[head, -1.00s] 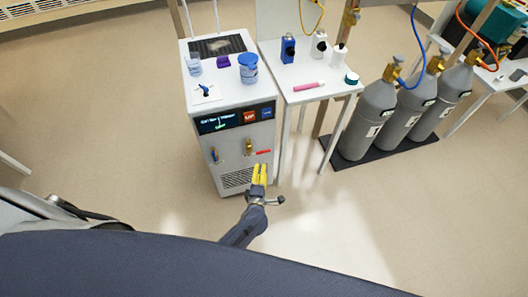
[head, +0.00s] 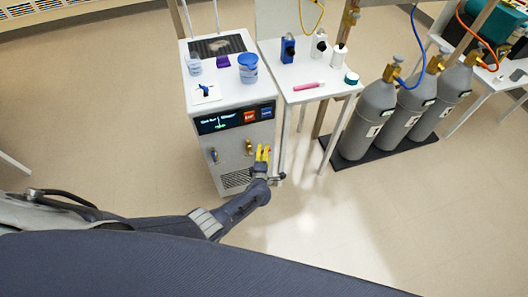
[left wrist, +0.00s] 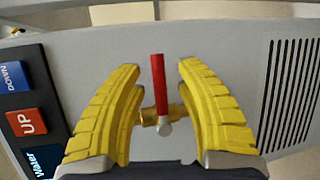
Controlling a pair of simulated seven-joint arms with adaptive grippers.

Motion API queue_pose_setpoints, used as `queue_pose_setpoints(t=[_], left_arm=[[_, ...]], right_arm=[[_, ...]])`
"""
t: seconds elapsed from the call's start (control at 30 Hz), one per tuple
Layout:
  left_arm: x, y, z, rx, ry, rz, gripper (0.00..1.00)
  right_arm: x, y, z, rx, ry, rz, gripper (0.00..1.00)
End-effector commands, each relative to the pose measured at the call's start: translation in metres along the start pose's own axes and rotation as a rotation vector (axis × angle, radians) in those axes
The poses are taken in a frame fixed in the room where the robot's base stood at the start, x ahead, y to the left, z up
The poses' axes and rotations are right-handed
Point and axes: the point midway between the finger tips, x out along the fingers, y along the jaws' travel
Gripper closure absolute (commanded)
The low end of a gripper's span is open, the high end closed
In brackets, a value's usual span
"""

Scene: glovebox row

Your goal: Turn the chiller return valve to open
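The chiller (head: 232,165) is a white-grey cabinet with a display and a red and a blue button on its front. Below are two brass valves: the left one has a blue lever (head: 214,155) standing upright; the right one (head: 249,146) has a red lever lying sideways, partly hidden by my left gripper. No label tells which is the return valve. My left gripper (head: 263,153) has yellow fingers and is at the red lever. In the left wrist view the red lever (left wrist: 158,82) stands between the open fingers, with a gap on both sides. My right gripper is out of view.
A vent grille (left wrist: 290,95) is beside the valve in the left wrist view. A white side table (head: 312,94) with bottles and a pink marker (head: 307,86) stands right of the chiller. Grey gas cylinders (head: 372,120) stand further right. The floor in front is clear.

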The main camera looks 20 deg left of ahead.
Motion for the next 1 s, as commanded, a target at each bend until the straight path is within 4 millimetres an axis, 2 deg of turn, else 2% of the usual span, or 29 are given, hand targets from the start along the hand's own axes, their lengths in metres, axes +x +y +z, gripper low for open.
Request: queue_pose_setpoints(t=[0.53, 0.83, 1.0], left_arm=[[0.0050, 0.0005, -0.0002, 0.002, -0.001, 0.000, 0.64], [0.0049, 0.0004, -0.0003, 0.002, 0.000, 0.000, 0.99], [0.0050, 0.0005, -0.0003, 0.002, 0.000, 0.000, 1.00]], right_arm=[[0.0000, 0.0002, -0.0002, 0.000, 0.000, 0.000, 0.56], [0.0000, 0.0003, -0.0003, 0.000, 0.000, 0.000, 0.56], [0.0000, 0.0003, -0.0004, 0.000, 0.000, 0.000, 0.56]])
